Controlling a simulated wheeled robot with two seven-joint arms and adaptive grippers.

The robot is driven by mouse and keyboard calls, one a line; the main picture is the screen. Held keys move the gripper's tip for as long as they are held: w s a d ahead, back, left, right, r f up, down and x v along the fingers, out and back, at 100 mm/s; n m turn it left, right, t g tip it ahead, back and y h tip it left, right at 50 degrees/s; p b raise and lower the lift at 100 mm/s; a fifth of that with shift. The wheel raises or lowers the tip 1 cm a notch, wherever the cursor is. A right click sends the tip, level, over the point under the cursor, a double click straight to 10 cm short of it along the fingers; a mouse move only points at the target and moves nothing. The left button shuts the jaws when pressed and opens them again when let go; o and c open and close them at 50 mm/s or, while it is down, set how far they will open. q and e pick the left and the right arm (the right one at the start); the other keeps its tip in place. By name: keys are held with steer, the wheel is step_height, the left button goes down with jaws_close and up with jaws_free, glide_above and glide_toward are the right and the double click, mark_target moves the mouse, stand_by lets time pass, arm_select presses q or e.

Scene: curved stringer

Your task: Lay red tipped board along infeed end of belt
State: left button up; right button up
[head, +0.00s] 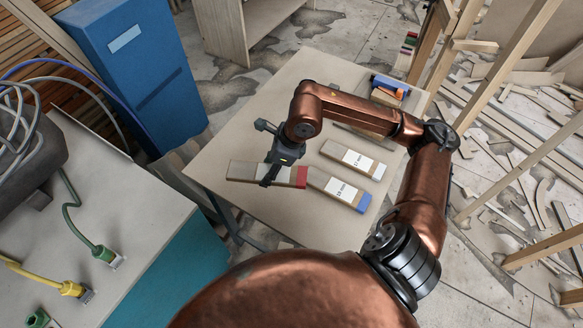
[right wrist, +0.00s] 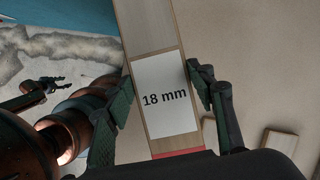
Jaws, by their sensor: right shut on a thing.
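The red-tipped board (head: 242,171) is near the left side of the table, its red end (head: 302,177) pointing right. My right gripper (head: 272,172) is shut across it from above. In the right wrist view the board (right wrist: 147,38) runs between the two fingers of my right gripper (right wrist: 162,90), with a white "18 mm" label and the red end at the bottom. I cannot tell whether it touches the table. My left gripper (right wrist: 57,82) shows small and dark at the left of the right wrist view; its opening is unclear. I cannot make out the belt.
A blue-tipped board (head: 338,188) and a white-tipped board (head: 352,158) lie on the table (head: 235,135) to the right. A blue-and-orange item (head: 390,86) is at the back. A blue cabinet (head: 135,65) and a grey bench with cables (head: 150,205) stand left.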

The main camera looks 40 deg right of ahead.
steer(key=m, duration=0.1)
steer(key=r+m+h, duration=0.1)
steer(key=m, duration=0.1)
steer(key=m+t, duration=0.1)
steer(key=shift+w+d+r+m+h, duration=0.2)
steer(key=shift+d+m+h, duration=0.1)
steer(key=shift+d, duration=0.1)
steer(key=shift+w+d, duration=0.15)
steer(key=w+d+f, duration=0.2)
steer(key=w+f, duration=0.1)
steer(key=w+d+f, duration=0.2)
steer(key=w+f, duration=0.1)
steer(key=w, duration=0.1)
steer(key=w+d+f, duration=0.3)
steer(key=shift+w, duration=0.4)
steer(key=shift+w+f, duration=0.15)
steer(key=shift+f, duration=0.1)
steer(key=shift+w+d+f+p, duration=0.1)
steer(key=shift+f+p, duration=0.1)
steer(key=shift+f, duration=0.7)
steer(key=shift+w+d+f+p, duration=0.1)
steer(key=shift+f+p, duration=0.1)
steer(key=shift+f, duration=0.65)
steer(key=shift+f, duration=0.1)
steer(key=o, duration=1.4)
steer(key=shift+c, duration=0.2)
